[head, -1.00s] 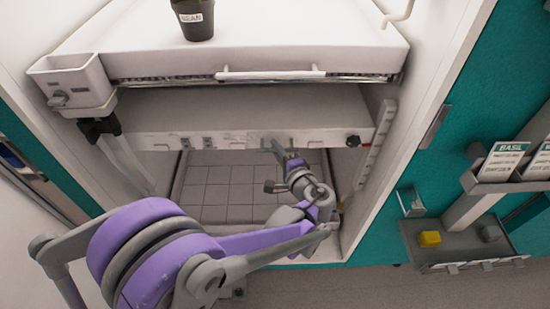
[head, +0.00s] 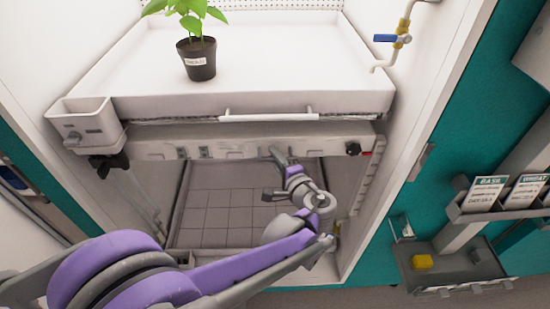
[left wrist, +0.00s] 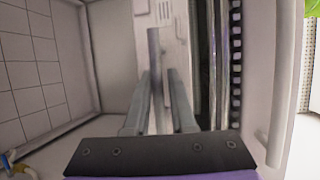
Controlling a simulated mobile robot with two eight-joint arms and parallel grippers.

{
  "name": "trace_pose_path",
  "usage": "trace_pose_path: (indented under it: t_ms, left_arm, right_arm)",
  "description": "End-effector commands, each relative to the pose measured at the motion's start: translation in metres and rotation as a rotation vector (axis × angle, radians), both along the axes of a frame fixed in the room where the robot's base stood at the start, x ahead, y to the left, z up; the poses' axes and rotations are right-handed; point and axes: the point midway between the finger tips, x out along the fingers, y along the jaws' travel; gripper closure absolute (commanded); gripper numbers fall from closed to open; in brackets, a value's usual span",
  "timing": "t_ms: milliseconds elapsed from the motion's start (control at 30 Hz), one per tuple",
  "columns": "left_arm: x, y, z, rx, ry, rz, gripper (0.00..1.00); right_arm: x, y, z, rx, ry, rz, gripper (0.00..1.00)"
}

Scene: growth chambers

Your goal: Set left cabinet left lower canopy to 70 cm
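The left cabinet's lower bay has a pale canopy bar (head: 235,148) under the white shelf tray, with small fittings along its front. A black knob (head: 353,148) is at its right end and a black clamp (head: 108,162) at its left end. My left gripper (head: 277,156) is in front of the bar, right of its middle. Contact cannot be told. My right gripper is not in view.
The white tray (head: 300,101) above has a front handle (head: 268,116) and carries a potted plant (head: 197,55). Below is a tiled floor panel (head: 215,205). A slotted strip (head: 367,180) lines the right wall. A grey shelf with a yellow block (head: 422,262) stands at right.

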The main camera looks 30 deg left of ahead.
Motion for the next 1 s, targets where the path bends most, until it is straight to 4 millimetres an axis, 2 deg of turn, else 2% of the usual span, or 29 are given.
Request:
trace_pose_path:
  t_ms: [33, 133, 400, 533, 1000]
  left_arm:
    - [0.002, 0.000, 0.004, 0.007, -0.003, -0.002, 0.73]
    - [0.001, 0.000, 0.003, 0.005, -0.001, -0.002, 0.55]
    - [0.001, 0.000, 0.002, 0.003, -0.001, 0.000, 0.54]
    - [-0.003, -0.006, 0.002, 0.002, -0.001, -0.002, 0.54]
    - [-0.051, -0.075, 0.018, 0.002, 0.000, -0.005, 0.54]
  right_arm:
    - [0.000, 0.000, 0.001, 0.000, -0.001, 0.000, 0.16]
    - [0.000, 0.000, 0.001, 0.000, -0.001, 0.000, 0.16]
    - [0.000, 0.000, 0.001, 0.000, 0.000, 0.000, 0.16]
    - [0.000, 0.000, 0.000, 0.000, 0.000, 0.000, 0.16]
    - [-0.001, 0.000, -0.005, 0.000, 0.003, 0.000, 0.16]
